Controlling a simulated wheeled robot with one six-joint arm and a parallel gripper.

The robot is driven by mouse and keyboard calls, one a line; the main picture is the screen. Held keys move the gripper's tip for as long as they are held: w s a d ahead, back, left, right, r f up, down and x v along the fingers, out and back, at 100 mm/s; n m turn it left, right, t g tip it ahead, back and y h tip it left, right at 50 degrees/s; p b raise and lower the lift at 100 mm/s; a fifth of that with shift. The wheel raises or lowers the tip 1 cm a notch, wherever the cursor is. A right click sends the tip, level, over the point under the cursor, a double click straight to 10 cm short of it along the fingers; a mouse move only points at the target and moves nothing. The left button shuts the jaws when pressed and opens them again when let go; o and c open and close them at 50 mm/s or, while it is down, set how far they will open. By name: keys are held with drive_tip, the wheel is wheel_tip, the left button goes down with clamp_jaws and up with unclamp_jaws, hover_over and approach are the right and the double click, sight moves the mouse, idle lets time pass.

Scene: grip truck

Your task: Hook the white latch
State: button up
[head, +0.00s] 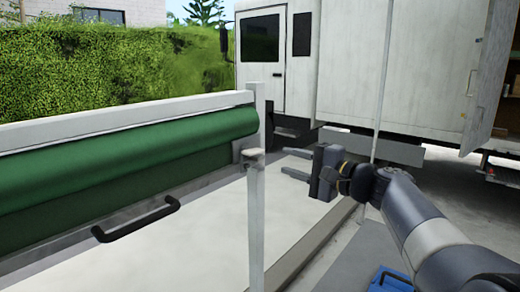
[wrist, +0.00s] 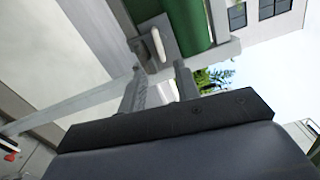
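The white latch (wrist: 158,44) shows in the wrist view as a small pale rounded bar on a grey bracket, beside the end of the green roll (wrist: 188,32). In the head view, a small pale fitting (head: 252,156) at the top of the white post (head: 256,215) appears to be the latch; its exact shape is too small to tell. My gripper (head: 293,163) is open and empty, with its two fingers pointing left toward the post and a gap between. In the wrist view my gripper (wrist: 158,72) has its fingers spread just short of the latch.
The green roll (head: 120,155) lies along a white rail (head: 110,107) at left, with a black handle (head: 137,220) below. A white truck (head: 350,70) stands behind. A thin pale pole (head: 382,85) rises behind my arm. A blue case (head: 390,279) lies at lower right.

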sight(257, 154)
drive_tip(key=p+x, duration=0.2)
drive_tip(key=x, duration=0.8)
drive_tip(key=shift+p, duration=0.4)
drive_tip(key=shift+c, duration=0.4)
drive_tip(key=shift+s, duration=0.1)
clamp_jaws()
drive_tip(key=shift+f, duration=0.1)
